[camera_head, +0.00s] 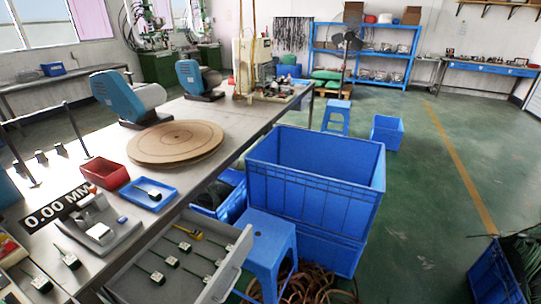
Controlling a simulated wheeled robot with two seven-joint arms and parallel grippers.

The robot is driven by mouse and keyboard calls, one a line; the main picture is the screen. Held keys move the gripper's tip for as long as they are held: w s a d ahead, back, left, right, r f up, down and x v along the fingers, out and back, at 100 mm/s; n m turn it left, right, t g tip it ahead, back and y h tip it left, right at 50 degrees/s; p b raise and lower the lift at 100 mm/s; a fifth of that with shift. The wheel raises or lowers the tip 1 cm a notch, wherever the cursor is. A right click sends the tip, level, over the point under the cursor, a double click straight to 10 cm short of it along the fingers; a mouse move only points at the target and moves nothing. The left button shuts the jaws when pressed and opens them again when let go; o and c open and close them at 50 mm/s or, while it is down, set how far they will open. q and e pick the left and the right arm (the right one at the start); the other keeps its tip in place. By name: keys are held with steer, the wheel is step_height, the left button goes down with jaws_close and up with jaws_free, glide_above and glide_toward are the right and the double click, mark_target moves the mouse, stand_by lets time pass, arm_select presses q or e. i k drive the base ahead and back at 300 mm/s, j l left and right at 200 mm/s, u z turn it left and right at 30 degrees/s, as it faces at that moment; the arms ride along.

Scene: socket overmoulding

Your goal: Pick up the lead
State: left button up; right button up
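Several short dark leads with pale block-like ends lie apart in the open grey drawer (235,257); one such lead (171,261) is near its middle. Another dark piece with a thin tail (153,194) lies in a small blue tray (164,203) on the bench. More similar leads (70,261) lie on the bench at the lower left. I cannot tell which of these is the task's lead. Neither of my grippers is in view, and nothing is seen held.
The metal bench (240,125) carries a red bin (105,173), a grey gauge (107,226) beside a "0.00 MM" label, a round wooden board (175,142) and blue machines. Stacked blue crates (315,190) and a blue stool (268,238) stand close to the drawer. Open floor lies right.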

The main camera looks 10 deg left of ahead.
mark_target(154, 195)
steer(key=u, duration=1.25)
